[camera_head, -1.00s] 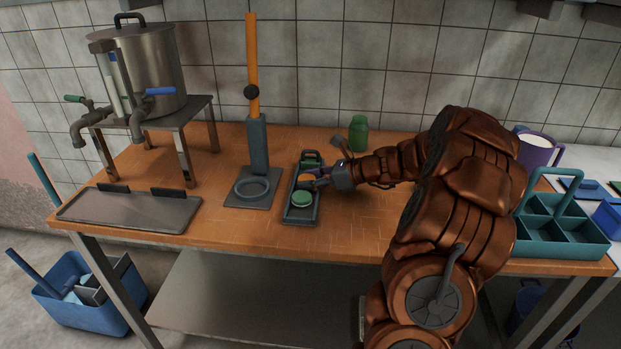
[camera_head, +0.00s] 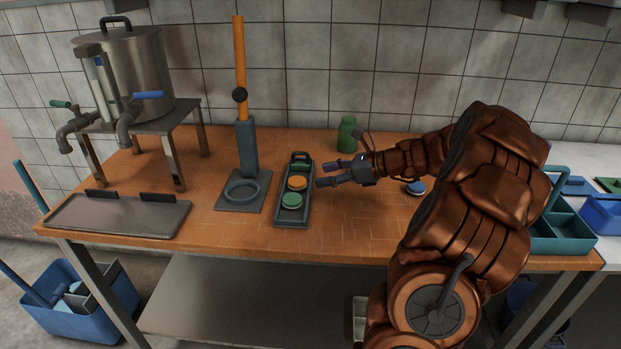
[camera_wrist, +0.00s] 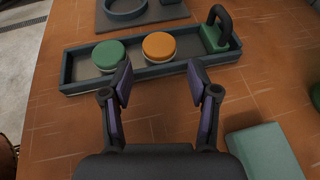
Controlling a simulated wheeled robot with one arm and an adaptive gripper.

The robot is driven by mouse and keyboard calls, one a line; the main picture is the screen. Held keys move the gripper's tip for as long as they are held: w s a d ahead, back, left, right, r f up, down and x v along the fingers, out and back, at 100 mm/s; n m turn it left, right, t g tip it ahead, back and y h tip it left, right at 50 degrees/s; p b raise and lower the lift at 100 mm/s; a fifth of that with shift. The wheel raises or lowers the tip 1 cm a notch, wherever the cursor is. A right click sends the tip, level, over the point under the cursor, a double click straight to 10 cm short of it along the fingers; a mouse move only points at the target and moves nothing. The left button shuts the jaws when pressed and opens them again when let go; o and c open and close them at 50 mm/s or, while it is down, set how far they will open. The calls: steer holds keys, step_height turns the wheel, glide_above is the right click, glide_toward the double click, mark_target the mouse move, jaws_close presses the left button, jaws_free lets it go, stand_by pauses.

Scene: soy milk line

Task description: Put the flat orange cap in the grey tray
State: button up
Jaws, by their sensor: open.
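The flat orange cap (camera_head: 297,183) lies in the long dark grey tray (camera_head: 280,218), between a green cap (camera_head: 292,200) and a green block with a black handle (camera_head: 300,160). In the wrist view the orange cap (camera_wrist: 159,46) sits flat inside the tray (camera_wrist: 67,72), apart from the green cap (camera_wrist: 109,55). My gripper (camera_head: 328,173) is open and empty, to the right of the tray in the head view.
A round ring stand with an orange post (camera_head: 241,65) stands left of the tray. A green jar (camera_head: 347,135) is behind my gripper. A blue-topped cap (camera_head: 415,188) lies near my arm, and a teal caddy (camera_head: 565,240) stands at the right. Bare table lies in front.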

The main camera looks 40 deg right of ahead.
steer(key=shift+v, duration=2.05)
steer(key=a+n+g, duration=0.1)
steer(key=a+n, duration=0.1)
steer(key=a, duration=0.3)
steer(key=a+n+g+y, duration=0.1)
steer(key=a+n+g, duration=0.1)
steer(key=a, duration=0.2)
steer(key=a+n+g, duration=0.1)
steer(key=a+n, duration=0.1)
steer(key=a, duration=0.3)
steer(key=shift+s+a, duration=0.3)
steer(key=shift+s, duration=0.05)
steer(key=s+a+f+n+g+h, duration=0.2)
steer(key=s+a+n+g, duration=0.2)
steer(key=s+a+n, duration=0.4)
steer(key=s+a+f+n+g+h, duration=0.2)
steer(key=s+a+n+g, duration=0.3)
steer(key=s+a, duration=0.5)
steer(key=s+d+f+n+h, duration=0.2)
steer(key=s+n+h, duration=0.3)
steer(key=s+n, duration=0.4)
steer(key=shift+s, duration=0.95)
step_height(320, 180, up, 13)
steer(key=p, duration=1.1)
steer(key=shift+w+f+p, duration=0.25)
steer(key=shift+p, duration=0.15)
